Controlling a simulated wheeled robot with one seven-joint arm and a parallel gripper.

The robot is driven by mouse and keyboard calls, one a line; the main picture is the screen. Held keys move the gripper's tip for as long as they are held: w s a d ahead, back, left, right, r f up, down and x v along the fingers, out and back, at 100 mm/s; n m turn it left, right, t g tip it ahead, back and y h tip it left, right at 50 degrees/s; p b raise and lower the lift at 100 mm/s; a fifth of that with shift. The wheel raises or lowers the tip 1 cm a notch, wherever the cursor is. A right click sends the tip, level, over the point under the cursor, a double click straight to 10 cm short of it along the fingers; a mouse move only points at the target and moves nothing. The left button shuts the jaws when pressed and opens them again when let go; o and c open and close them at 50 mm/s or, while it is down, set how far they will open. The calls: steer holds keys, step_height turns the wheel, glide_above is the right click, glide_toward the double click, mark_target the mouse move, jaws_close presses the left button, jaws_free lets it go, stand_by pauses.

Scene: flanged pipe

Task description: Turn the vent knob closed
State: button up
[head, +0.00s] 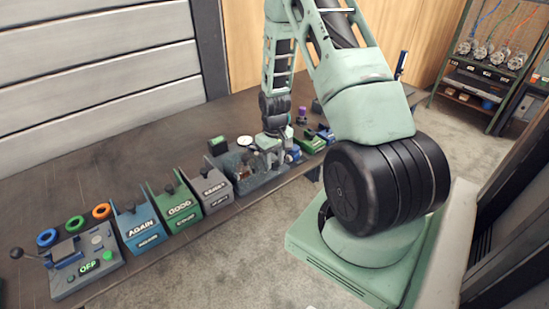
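My gripper (268,150) is at the end of my pale green arm, low over the far part of the dark bench. It points down at the right side of a grey speckled tray (262,180). The gripper is small here, and its fingers cannot be made out clearly. A small brownish part (243,172) shows in the tray, just left of the gripper. I cannot make out the vent knob or the flanged pipe for certain; my gripper and arm may cover them. A small purple-topped item (302,114) stands behind, to the right of the gripper.
Blue (139,230), green (178,208) and grey (211,189) labelled bins stand left of the tray. A control box (85,265) reading OFF and several coloured rings lie farther left. A green device (312,143) sits right of the gripper. A rack (490,75) stands at the back right.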

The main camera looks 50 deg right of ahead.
mark_target(275, 161)
step_height(275, 161, up, 17)
steer(key=b, duration=0.2)
steer(key=shift+r, duration=0.2)
stand_by(0.6)
steer(key=a+r+n, duration=0.2)
steer(key=a, duration=1)
steer(key=a+r+n, duration=0.2)
steer(key=a, duration=0.9)
steer(key=s+a+r+n, duration=0.1)
steer(key=s+a+n, duration=0.5)
steer(key=s+a, duration=1.2)
steer(key=shift+n+y, duration=0.3)
